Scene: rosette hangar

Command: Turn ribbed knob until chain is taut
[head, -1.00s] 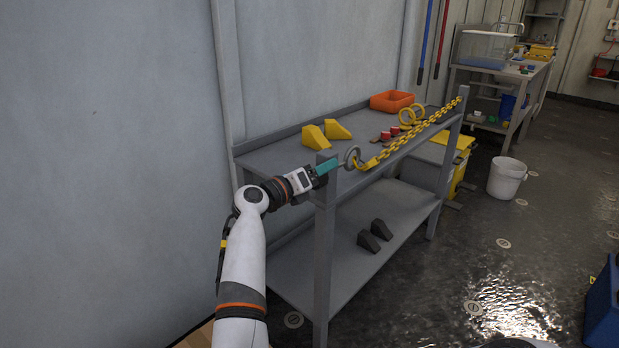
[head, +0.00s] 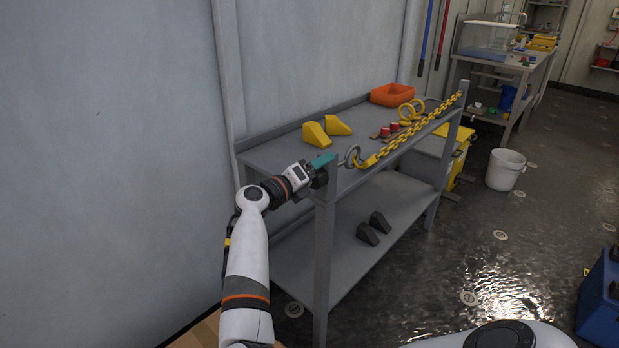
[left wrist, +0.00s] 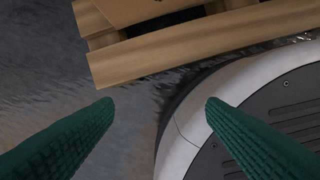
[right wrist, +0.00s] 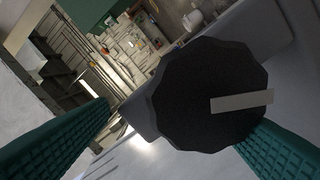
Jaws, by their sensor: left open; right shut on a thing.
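The ribbed knob (right wrist: 205,92) is black and many-sided, with a pale pointer bar on its face, in the right wrist view. My right gripper (right wrist: 172,116) is shut on it, with one green finger on each side. In the head view my right gripper (head: 322,162) is at the near post of the grey workbench, where the knob is hidden. My left gripper (left wrist: 158,103) is open and empty in the left wrist view.
A white bucket (head: 505,169) stands on the floor at right. A wooden pallet (left wrist: 200,45) lies below my left gripper.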

